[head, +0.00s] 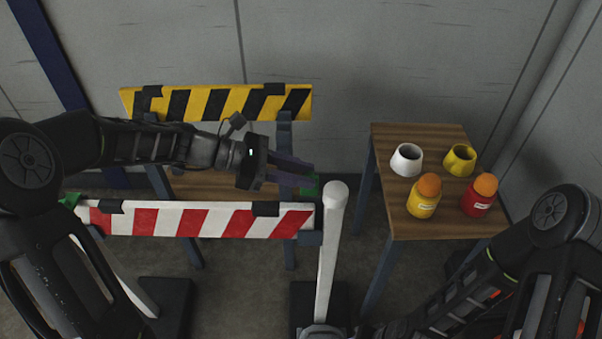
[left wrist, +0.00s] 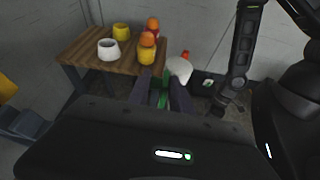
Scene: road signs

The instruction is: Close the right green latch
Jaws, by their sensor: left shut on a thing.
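The right green latch (head: 311,187) is at the right end of the red-and-white barrier board (head: 190,219), beside the round top of a white post (head: 332,240). My left gripper (head: 308,180) reaches in from the left and is shut on this latch. In the left wrist view, the green latch (left wrist: 163,100) shows between the two fingers, with the white post top (left wrist: 180,69) just beyond. The fingers hide part of the latch. Another green latch (head: 69,200) is at the board's left end. My right arm is at lower right; its gripper's jaws are not clear.
A yellow-and-black board (head: 215,103) stands behind, near the wall. Floor shows between the post and table.

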